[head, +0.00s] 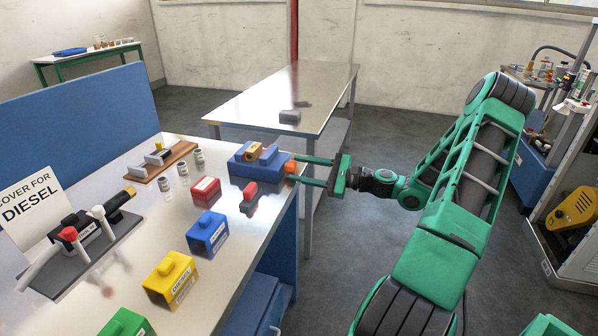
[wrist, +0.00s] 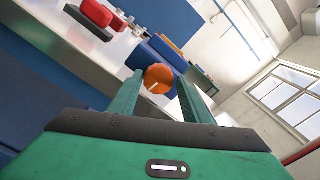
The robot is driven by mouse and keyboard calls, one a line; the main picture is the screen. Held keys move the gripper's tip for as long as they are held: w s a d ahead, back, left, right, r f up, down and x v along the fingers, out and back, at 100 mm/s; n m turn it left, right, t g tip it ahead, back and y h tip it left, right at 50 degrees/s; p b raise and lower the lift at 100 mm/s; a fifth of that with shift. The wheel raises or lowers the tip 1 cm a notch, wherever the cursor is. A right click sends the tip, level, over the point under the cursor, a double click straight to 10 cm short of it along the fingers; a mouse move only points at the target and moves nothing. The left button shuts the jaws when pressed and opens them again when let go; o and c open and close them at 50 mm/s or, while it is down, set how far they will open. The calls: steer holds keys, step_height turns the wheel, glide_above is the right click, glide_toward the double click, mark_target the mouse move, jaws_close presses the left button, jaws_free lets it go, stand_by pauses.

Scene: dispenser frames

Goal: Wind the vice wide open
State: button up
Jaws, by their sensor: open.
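The blue vice (head: 243,170) stands at the right edge of the long bench, with a yellowish block (head: 251,151) at its jaws. An orange knob (head: 290,168) sticks out from its right end. My gripper (head: 302,170) is level with the knob, its two green fingers open and pointing left at it. In the wrist view the orange knob (wrist: 159,78) lies between the open fingertips, with the blue vice (wrist: 160,52) behind it. I cannot tell whether either finger touches the knob. How far apart the vice jaws stand is hard to tell.
The bench (head: 215,190) also holds a red-topped piece (head: 250,192), red, blue (head: 207,234), yellow (head: 171,279) and green blocks, small cylinders, a lever unit and a DIESEL sign (head: 28,209). A steel table (head: 262,103) stands behind. Open floor lies right of the bench.

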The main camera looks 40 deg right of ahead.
steer(key=shift+s+a+f, duration=0.1)
steer(key=shift+a+f, duration=0.05)
steer(key=shift+f, duration=0.05)
steer(key=m, duration=0.8)
steer(key=shift+r, duration=0.15)
steer(key=v, duration=1.1)
steer(key=s+a+f+n+g+h, duration=0.1)
steer(key=s+a+f+n+g, duration=0.15)
steer(key=a+n+g, duration=0.25)
steer(key=s+a+f+n+g+h, duration=0.1)
steer(key=s+a+f+n+g, duration=0.1)
steer(key=a+f+n+g, duration=0.3)
steer(key=s+a+r+n+g+h, duration=0.1)
steer(key=s+r+n+h, duration=0.3)
steer(key=s, duration=0.4)
steer(key=s+r+n+g+h, duration=0.3)
steer(key=s+r+n+h, duration=0.1)
steer(key=s+r+n, duration=0.3)
steer(key=shift+s+a+r, duration=0.2)
steer(key=shift+s+a, duration=0.2)
steer(key=shift+s, duration=0.3)
